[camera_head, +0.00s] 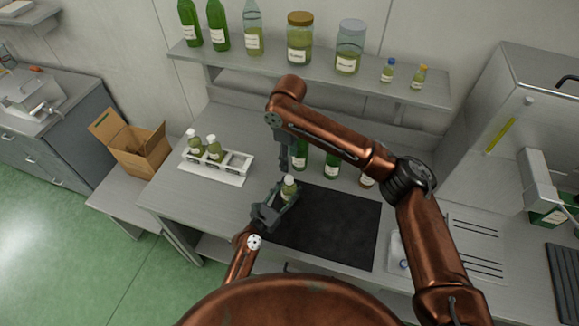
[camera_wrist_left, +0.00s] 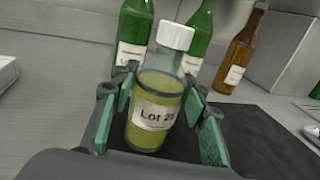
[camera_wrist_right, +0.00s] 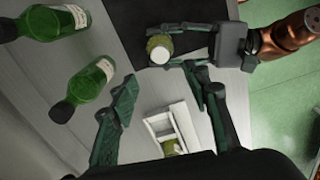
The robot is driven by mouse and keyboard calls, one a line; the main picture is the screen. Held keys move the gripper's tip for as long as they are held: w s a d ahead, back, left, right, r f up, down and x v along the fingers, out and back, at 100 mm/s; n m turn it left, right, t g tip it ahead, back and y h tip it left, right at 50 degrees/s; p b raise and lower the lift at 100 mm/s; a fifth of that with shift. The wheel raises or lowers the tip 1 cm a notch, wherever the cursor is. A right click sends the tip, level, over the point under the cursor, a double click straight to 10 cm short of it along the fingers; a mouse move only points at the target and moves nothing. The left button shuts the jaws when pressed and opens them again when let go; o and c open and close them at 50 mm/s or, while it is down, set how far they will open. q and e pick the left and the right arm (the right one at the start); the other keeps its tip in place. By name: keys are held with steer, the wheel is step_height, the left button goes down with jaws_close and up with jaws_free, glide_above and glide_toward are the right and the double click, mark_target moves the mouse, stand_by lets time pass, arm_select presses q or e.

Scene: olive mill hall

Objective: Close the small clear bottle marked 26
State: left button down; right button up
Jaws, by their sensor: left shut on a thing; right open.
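The small clear bottle (camera_wrist_left: 152,115) holds yellow-green oil, and its label reads "Lot 2" with a last digit that looks like 6. A white cap (camera_wrist_left: 176,36) sits on its neck; how tight it is I cannot tell. My left gripper (camera_head: 279,202) is shut around the bottle's body and holds it upright by the dark mat's left edge. The bottle also shows in the head view (camera_head: 288,190) and from above in the right wrist view (camera_wrist_right: 160,47). My right gripper (camera_head: 284,163) is open and empty, pointing down just above and behind the bottle, apart from the cap.
A white rack (camera_head: 240,178) with two white-capped bottles stands on the left of the bench. Green bottles (camera_head: 301,157) and a brown one (camera_wrist_left: 239,50) stand behind the dark mat (camera_head: 340,230). A shelf (camera_head: 300,72) with bottles and jars hangs above. The mat is mostly clear.

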steer(key=shift+r, duration=0.7)
arm_select(q)
steer(key=c, duration=1.1)
jaws_free()
steer(key=v, duration=1.2)
steer(key=shift+r, duration=0.1)
